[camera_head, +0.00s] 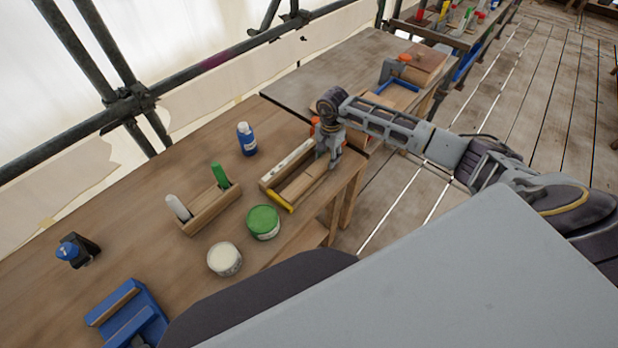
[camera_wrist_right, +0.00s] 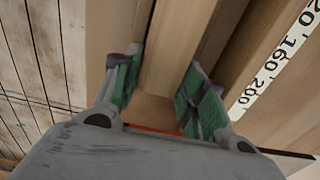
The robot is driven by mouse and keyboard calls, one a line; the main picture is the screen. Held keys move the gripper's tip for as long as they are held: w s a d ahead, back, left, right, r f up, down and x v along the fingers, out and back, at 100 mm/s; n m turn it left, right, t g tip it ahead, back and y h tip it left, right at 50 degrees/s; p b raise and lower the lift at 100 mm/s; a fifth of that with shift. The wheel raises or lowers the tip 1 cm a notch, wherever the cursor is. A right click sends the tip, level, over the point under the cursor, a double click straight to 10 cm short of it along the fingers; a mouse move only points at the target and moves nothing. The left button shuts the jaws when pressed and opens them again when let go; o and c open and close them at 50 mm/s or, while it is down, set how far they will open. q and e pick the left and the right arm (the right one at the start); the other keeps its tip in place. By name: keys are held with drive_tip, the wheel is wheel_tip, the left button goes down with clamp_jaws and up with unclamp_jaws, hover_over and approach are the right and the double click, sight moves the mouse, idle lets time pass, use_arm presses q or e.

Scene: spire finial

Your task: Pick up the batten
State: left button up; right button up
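The batten, a plain pale wooden strip (camera_head: 302,184), lies in an open wooden box (camera_head: 268,186) on the workbench. In the right wrist view the batten (camera_wrist_right: 176,45) runs lengthwise between the two green-padded fingers. My right gripper (camera_head: 329,158) points down at the far right end of the box. Its fingers (camera_wrist_right: 164,82) are apart, one on each side of the batten, with a narrow gap showing on the left side. Contact on the right side is hard to tell. My left gripper is not in view.
A white measuring strip (camera_head: 290,160) and a yellow-handled item (camera_head: 280,200) are at the box. Close by stand a green-lidded tin (camera_head: 263,222), a pale tin (camera_head: 224,259), a wooden holder (camera_head: 208,210) and a blue bottle (camera_head: 246,139). A blue fixture (camera_head: 128,315) is nearer.

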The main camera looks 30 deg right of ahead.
drive_tip(key=c, duration=0.5)
drive_tip(key=shift+r, duration=0.1)
wheel_tip(320, 180, up, 9)
drive_tip(key=shift+f+b, duration=0.2)
drive_tip(key=shift+b, duration=0.5)
drive_tip(key=shift+r, duration=0.6)
